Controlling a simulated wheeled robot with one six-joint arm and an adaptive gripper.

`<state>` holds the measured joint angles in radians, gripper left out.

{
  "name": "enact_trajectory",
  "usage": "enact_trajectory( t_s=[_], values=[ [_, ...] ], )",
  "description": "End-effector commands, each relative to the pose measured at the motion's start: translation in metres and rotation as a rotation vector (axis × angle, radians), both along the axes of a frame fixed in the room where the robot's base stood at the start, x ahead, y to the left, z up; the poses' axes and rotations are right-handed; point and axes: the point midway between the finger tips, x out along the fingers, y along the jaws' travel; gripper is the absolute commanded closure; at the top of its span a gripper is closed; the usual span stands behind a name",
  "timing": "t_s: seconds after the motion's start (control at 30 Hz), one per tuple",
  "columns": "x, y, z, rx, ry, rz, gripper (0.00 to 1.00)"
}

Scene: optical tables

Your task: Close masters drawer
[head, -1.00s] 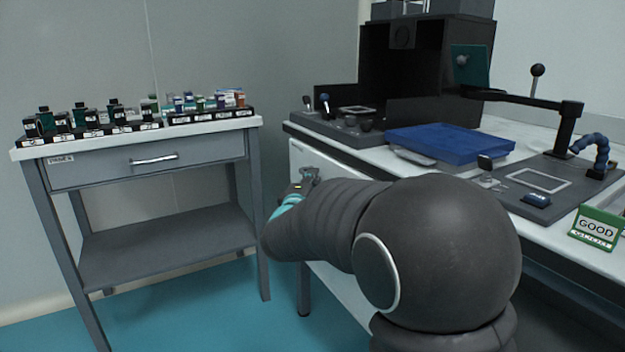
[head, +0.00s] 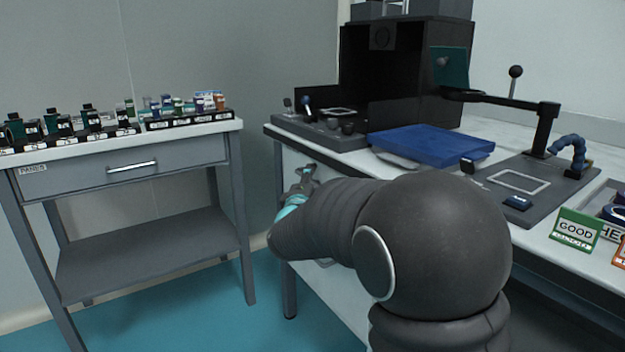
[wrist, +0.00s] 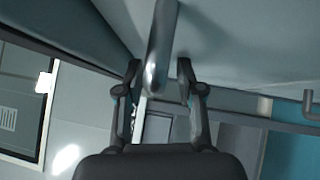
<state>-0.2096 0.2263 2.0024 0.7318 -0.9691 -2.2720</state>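A pale drawer front with a metal bar handle (wrist: 163,45) fills the upper part of the wrist view. My gripper (wrist: 159,72) is open, with one finger on each side of the handle's near end. Gaps show between the handle and both fingers. In the head view my gripper (head: 306,178) is at the white front (head: 292,165) of the right bench, mostly hidden by my arm. No label reading masters is visible, and how far the drawer stands out cannot be told.
A grey side table (head: 150,225) with a closed-looking drawer and several small bottles stands at left. The right bench carries a blue tray (head: 430,145), a black enclosure (head: 390,75) and a green GOOD sign (head: 576,229). Blue floor shows between the tables. Another handle (wrist: 312,105) shows at right in the wrist view.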

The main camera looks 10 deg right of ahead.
Motion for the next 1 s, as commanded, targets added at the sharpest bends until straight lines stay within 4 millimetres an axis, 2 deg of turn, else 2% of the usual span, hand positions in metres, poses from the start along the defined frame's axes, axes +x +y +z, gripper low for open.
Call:
enact_trajectory(
  t_s=[0.17, 0.27, 0.7, 0.83, 1.0],
  values=[
    [-0.003, 0.002, 0.0, 0.0, 0.0, 0.001, 0.63],
    [-0.011, 0.005, -0.001, 0.0, 0.0, 0.002, 0.63],
    [-0.086, 0.034, -0.013, 0.0, 0.0, 0.001, 0.63],
    [-0.1, 0.04, -0.015, 0.0, 0.0, 0.0, 0.63],
    [-0.109, 0.043, -0.017, 0.0, 0.0, -0.002, 0.63]
  ],
)
